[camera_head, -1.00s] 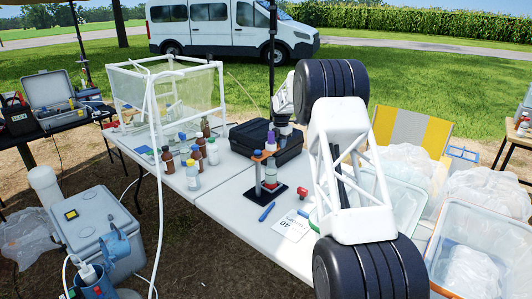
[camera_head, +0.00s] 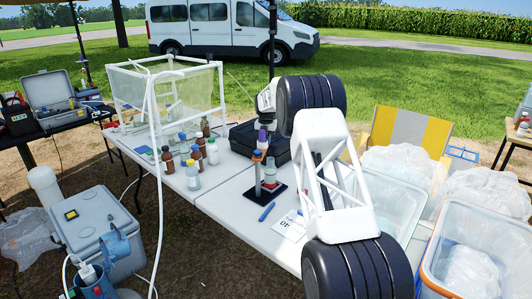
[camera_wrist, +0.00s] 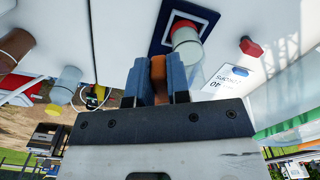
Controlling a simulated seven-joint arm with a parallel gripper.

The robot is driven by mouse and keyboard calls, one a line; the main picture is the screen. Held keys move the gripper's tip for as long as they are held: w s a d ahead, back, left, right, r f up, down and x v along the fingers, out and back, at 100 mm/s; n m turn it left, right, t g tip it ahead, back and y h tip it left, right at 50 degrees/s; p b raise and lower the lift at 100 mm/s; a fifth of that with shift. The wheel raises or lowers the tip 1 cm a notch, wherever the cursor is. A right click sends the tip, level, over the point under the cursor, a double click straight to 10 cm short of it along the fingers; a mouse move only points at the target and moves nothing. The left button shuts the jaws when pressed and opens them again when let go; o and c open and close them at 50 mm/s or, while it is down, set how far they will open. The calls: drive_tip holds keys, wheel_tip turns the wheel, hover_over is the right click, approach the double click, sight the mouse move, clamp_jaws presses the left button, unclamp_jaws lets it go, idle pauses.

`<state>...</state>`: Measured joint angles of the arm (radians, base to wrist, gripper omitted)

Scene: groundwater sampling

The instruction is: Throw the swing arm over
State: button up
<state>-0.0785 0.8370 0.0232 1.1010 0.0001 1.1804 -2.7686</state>
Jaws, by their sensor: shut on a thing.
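A small stand with a black square base (camera_head: 268,192) is on the white table, with an upright vial (camera_head: 270,173) on it. Its orange part (camera_head: 257,156) shows at the top, beside the vial. In the wrist view the base (camera_wrist: 210,18) and the pale vial (camera_wrist: 187,45) with a red ring lie just beyond the fingers. My gripper (camera_head: 262,138) is above the stand. In the wrist view its blue fingers (camera_wrist: 158,82) are shut on the orange swing arm (camera_wrist: 158,66). The fingers hide part of it, and its hinge is not clear.
A blue pen (camera_head: 266,212) and a printed card (camera_head: 291,225) lie in front of the stand. Several bottles (camera_head: 193,175) stand to the left, near a white-framed enclosure (camera_head: 152,95). A black case (camera_head: 240,137) is behind. Clear bins (camera_head: 430,265) are on the right.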

drive_tip(key=shift+a, duration=0.1)
idle(0.3)
drive_tip(key=shift+w+a+n, duration=0.2)
drive_tip(key=shift+a+n, duration=0.55)
drive_tip(key=shift+a, duration=0.2)
drive_tip(key=shift+w+a+n, duration=0.15)
drive_tip(key=shift+a+n, duration=0.6)
drive_tip(key=shift+a, duration=0.15)
drive_tip(key=o, duration=0.8)
drive_tip(key=shift+o, duration=0.2)
drive_tip(key=shift+r, duration=0.1)
wheel_tip(320, 180, up, 8)
drive_tip(key=shift+f, duration=0.2)
drive_tip(key=shift+m, duration=0.3)
